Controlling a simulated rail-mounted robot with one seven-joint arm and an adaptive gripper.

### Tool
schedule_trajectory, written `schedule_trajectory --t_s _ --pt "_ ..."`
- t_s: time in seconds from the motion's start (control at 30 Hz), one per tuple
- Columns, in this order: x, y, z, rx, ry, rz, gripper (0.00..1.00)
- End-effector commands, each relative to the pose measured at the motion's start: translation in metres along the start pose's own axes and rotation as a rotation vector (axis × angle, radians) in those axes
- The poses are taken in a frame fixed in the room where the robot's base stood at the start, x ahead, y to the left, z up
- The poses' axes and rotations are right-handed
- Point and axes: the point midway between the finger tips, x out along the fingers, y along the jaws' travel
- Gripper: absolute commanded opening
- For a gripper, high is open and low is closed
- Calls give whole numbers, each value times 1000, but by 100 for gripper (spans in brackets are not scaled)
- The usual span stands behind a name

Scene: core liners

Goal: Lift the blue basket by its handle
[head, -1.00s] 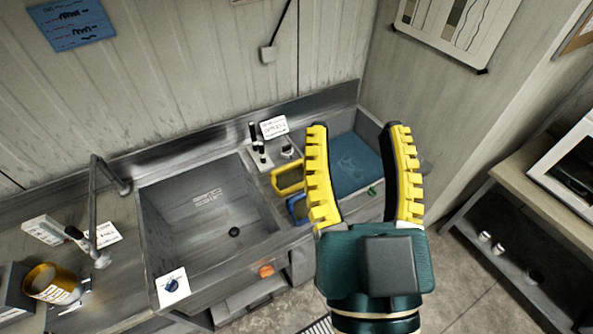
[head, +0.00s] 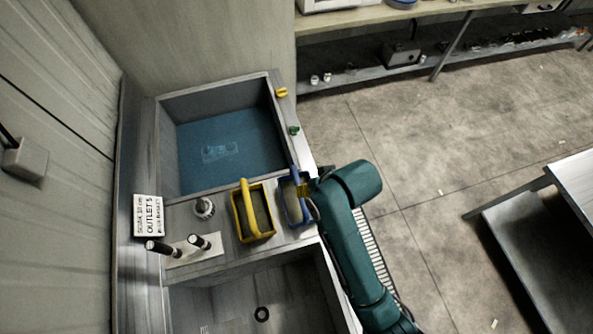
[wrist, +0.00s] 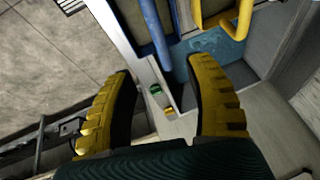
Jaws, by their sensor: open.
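The blue basket (head: 305,213) stands on the ledge between the two sink basins, at the right beside the yellow basket (head: 266,222). Its blue handle (head: 294,180) is raised. My gripper (head: 304,188) is at the basket's right side, mostly hidden by my teal arm; only a little yellow finger shows. In the wrist view my gripper (wrist: 160,68) is open and empty, its yellow fingers spread. The blue handle (wrist: 153,28) reaches down into the gap between the fingertips, nearer the right one. I cannot tell whether it touches. The yellow handle (wrist: 243,22) lies further right.
A basin with blue water (head: 225,150) lies behind the baskets and an empty basin (head: 260,290) in front. A knob (head: 204,207), taps (head: 180,247) and a sign (head: 148,216) stand at left. Floor (head: 430,170) is open at right.

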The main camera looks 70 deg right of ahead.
Motion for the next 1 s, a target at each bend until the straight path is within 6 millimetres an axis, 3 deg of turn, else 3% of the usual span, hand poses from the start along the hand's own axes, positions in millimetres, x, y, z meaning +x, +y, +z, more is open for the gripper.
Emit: schedule_trajectory --t_s 0.3,0.57,0.77,1.0 --pt "75 -1 -1 -5 1 -1 54" --pt "105 -2 -3 -6 3 -1 54" --pt "139 -2 -4 -7 4 -2 54" --pt "144 -2 -4 -6 6 -2 54"
